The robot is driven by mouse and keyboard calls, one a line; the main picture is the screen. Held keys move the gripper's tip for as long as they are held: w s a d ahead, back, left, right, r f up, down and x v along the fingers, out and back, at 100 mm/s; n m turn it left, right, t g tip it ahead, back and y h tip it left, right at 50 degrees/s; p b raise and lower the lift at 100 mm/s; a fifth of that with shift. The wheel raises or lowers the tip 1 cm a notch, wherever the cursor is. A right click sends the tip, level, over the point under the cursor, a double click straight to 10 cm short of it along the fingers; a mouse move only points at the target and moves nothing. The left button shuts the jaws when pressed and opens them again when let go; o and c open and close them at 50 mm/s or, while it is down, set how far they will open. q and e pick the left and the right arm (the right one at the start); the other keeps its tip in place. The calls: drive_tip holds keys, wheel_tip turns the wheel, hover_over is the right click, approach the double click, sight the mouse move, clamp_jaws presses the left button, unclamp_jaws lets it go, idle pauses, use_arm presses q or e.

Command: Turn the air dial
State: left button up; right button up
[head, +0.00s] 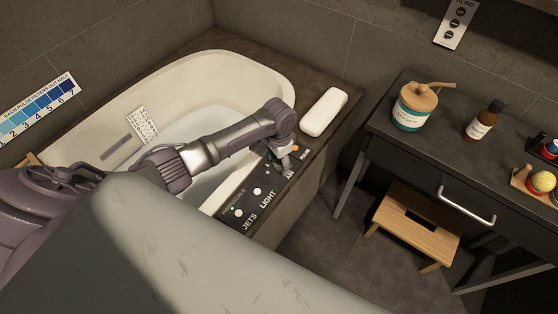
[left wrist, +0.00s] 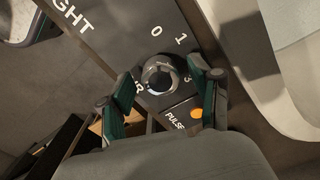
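The air dial (left wrist: 160,78) is a round dark knob with a light metallic ring on a black panel (left wrist: 120,28). The numbers 0, 1 and 3 show around it; the AIR lettering is partly covered by a finger. My left gripper (left wrist: 161,72) is open, with one green-padded finger on each side of the dial. I cannot tell whether the fingers touch it. In the head view my left gripper (head: 281,158) is over the far end of the panel on the tub's edge and hides the dial. My right gripper is not in view.
An orange button (left wrist: 196,113) marked PULSE sits close to the dial. The panel also has JETS and LIGHT controls (head: 257,191). A white bathtub (head: 262,72) lies beside it, with a white cushion (head: 324,111) on its surround. A vanity (head: 440,145) and wooden stool (head: 415,222) stand right.

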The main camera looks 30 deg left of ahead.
use_arm(q)
drive_tip(key=c, duration=1.1)
drive_tip(key=shift+o, duration=0.2)
